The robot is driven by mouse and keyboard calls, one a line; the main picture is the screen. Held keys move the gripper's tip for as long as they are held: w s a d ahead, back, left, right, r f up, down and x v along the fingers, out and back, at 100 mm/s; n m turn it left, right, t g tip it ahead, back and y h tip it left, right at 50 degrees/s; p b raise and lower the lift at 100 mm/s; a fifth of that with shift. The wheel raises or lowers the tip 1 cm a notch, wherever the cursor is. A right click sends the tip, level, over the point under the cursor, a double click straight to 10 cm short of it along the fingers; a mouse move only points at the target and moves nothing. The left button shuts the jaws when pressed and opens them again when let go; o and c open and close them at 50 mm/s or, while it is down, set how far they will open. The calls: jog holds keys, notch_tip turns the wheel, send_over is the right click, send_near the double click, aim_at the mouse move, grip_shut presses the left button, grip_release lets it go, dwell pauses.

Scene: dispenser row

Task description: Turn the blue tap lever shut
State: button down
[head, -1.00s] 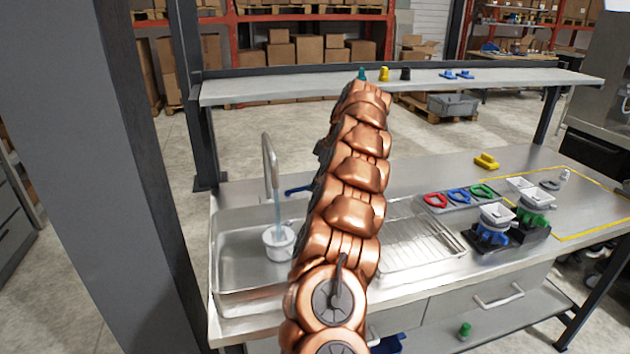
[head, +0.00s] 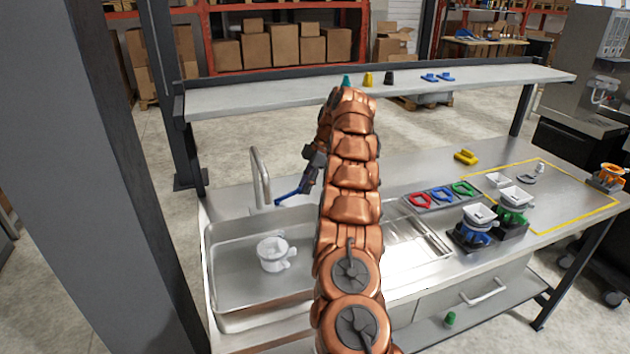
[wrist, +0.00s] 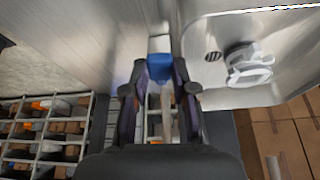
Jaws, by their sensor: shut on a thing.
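The tap (head: 259,178) is a bent metal spout at the back of the sink. Its blue lever (head: 287,197) reaches from the tap's base to the right. My gripper (head: 305,185) is at the lever's outer end, partly hidden by my copper arm. In the wrist view my gripper (wrist: 160,86) has its two dark fingers on either side of the blue lever (wrist: 160,72), shut on it. No water shows below the spout. A white cup (head: 272,254) stands in the sink; it also shows in the wrist view (wrist: 248,64).
The metal sink (head: 228,285) takes up the counter's left end. A shelf (head: 250,97) with small coloured parts runs behind. A tray of coloured rings (head: 441,195) and dispensers with white tops (head: 480,215) stand to the right. A dark post (head: 75,180) rises at the left.

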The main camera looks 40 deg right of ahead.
jog(key=shift+f, duration=0.1)
dwell(0.3)
jog(key=c, duration=0.9)
grip_release()
jog(key=shift+b, duration=0.3)
